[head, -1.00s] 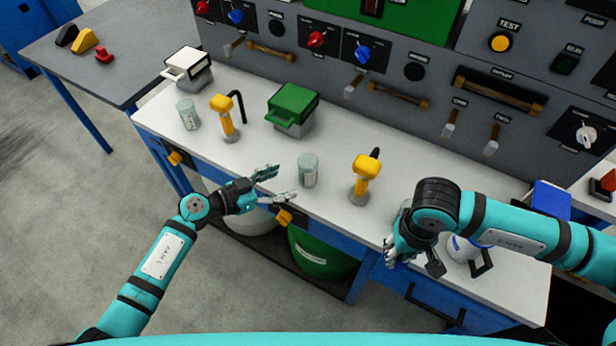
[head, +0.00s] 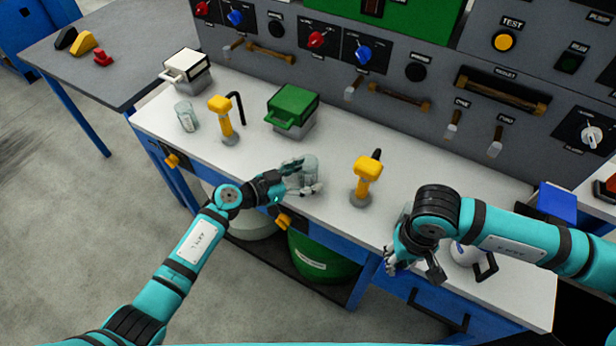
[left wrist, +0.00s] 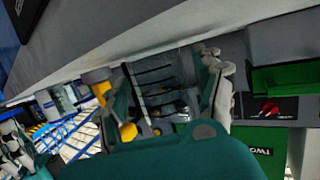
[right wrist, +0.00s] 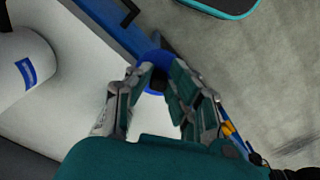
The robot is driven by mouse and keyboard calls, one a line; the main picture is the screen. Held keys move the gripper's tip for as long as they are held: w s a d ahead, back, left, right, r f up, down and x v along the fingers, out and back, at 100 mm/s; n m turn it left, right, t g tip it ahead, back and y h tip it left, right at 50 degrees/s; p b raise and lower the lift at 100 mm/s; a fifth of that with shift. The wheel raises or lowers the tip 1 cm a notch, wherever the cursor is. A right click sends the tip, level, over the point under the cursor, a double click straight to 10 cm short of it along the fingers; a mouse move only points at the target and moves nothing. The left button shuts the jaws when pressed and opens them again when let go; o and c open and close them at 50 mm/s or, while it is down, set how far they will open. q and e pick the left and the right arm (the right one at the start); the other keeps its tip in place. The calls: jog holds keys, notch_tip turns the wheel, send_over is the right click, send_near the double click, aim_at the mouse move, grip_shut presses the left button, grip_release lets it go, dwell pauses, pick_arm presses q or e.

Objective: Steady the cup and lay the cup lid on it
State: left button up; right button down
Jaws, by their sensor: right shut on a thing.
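A clear cup (head: 309,172) stands upright on the white worktop near its front edge. My left gripper (head: 308,177) is at the cup, open, with one finger on either side. In the left wrist view the clear cup (left wrist: 160,85) shows between the fingers (left wrist: 168,82); I cannot tell whether they touch it. My right gripper (head: 390,260) is at the bench's front edge, pointing down. In the right wrist view, its fingers (right wrist: 160,82) are shut on a round blue thing, apparently the cup lid (right wrist: 154,60), mostly hidden by the fingers.
A yellow-headed tap (head: 366,172) stands just right of the cup. Another yellow tap (head: 221,108), a second clear glass (head: 186,117) and a green box (head: 293,104) stand further left. A white jug (head: 466,252) is behind my right gripper.

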pick_arm(q)
jog(key=c, duration=0.6)
pick_arm(e)
jog(key=shift+w+a, duration=0.2)
jog(key=shift+w, duration=0.15)
jog(key=w+a, duration=0.1)
jog(key=w, duration=0.1)
jog(key=w+a, duration=0.3)
jog(key=w, duration=0.2)
jog(key=shift+a+r, duration=0.35)
jog(key=shift+r, duration=0.05)
jog(key=w+a, duration=0.1)
jog(key=w, duration=0.1)
jog(key=w+a+r, duration=0.1)
jog(key=w+a, duration=0.1)
jog(key=w+a+r, duration=0.1)
jog(key=w+a, duration=0.1)
jog(key=shift+w+a+r, duration=0.2)
jog(key=shift+a+r, duration=0.05)
jog(key=w+a+r, duration=0.8)
jog(key=w, duration=0.1)
jog(key=shift+w+a+r, duration=0.15)
jog(key=shift+a+r, duration=0.05)
jog(key=shift+r, duration=0.1)
